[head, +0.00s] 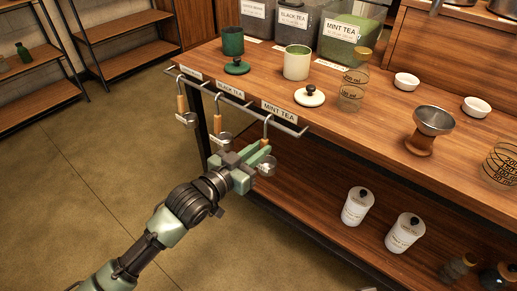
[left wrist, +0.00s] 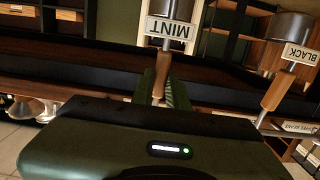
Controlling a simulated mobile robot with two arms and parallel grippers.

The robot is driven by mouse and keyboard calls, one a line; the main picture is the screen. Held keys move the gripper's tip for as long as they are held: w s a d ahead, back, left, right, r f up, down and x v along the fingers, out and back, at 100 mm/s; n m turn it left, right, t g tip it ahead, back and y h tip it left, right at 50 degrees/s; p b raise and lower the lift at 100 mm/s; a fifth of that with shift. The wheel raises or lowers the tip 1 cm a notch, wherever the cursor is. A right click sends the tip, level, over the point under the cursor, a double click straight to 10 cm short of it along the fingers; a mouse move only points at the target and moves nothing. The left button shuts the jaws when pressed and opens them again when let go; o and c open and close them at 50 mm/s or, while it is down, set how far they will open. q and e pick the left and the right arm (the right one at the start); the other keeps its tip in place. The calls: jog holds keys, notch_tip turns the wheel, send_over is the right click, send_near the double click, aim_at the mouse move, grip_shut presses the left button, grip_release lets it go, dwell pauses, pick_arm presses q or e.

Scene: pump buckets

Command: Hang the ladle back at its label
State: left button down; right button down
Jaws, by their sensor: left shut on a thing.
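The mint ladle has a wooden handle (head: 264,143), a hooked metal top and a metal cup (head: 267,168). My left gripper (head: 257,154) is shut on its handle, just in front of the rail (head: 240,105). The hook is upright by the rail under the "MINT TEA" label (head: 279,109); I cannot tell whether it rests on the rail. In the left wrist view, the handle (left wrist: 162,75) rises from the fingers to an upside-down "MINT" tag (left wrist: 169,29). My right gripper is out of view.
Two other ladles (head: 182,104) (head: 219,122) hang to the left on the rail; the black one's handle (left wrist: 279,90) stands close by in the left wrist view. Jars and cups line the table (head: 385,112). White canisters (head: 357,206) stand on the lower shelf. Floor at left is clear.

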pick_arm(q)
jog(key=c, duration=1.3)
grip_release()
jog(key=shift+s, duration=0.1)
